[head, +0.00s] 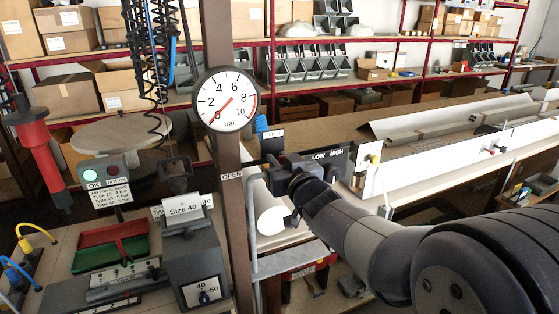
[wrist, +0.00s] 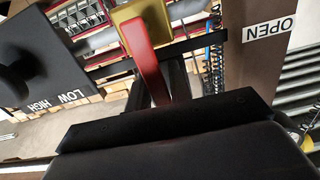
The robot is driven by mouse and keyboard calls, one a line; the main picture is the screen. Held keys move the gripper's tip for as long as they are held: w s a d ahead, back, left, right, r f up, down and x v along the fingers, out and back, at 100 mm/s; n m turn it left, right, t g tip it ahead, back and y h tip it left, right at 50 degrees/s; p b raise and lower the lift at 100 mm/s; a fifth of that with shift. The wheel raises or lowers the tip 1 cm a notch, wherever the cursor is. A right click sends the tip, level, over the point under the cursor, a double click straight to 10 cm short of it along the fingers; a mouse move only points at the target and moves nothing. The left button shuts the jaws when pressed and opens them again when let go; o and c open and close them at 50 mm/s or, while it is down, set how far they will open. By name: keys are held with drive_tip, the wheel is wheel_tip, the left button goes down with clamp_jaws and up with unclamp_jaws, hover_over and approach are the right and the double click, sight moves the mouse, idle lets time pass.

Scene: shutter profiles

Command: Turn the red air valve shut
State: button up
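The red lever (wrist: 148,62) of the air valve shows in the wrist view, slanting down from a gold valve body (wrist: 138,20). Its lower end meets the dark edge of my gripper (wrist: 165,125); I cannot tell whether they touch. In the head view my gripper (head: 287,178) is just right of the brown post, and the valve is hidden there. An OPEN label (head: 232,175) is on the post; it appears upside down in the wrist view (wrist: 269,28). The gauge (head: 226,85) above has its needle near 0. The gap between my fingers does not show clearly.
A dark LOW/HIGH box (head: 328,158) is close right of my gripper. The brown post (head: 222,45) and a grey rail (head: 285,262) stand close by. A bench with green and red trays (head: 110,247) and a Size 40 unit (head: 190,255) is at left.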

drive_tip(key=o, duration=0.3)
drive_tip(key=v, duration=1)
drive_tip(key=shift+s+d+b, duration=0.1)
drive_tip(key=shift+s+b, duration=0.3)
drive_tip(key=x, duration=1.1)
drive_tip(key=shift+p, duration=0.4)
drive_tip(key=shift+s, duration=0.1)
drive_tip(key=shift+s, duration=0.15)
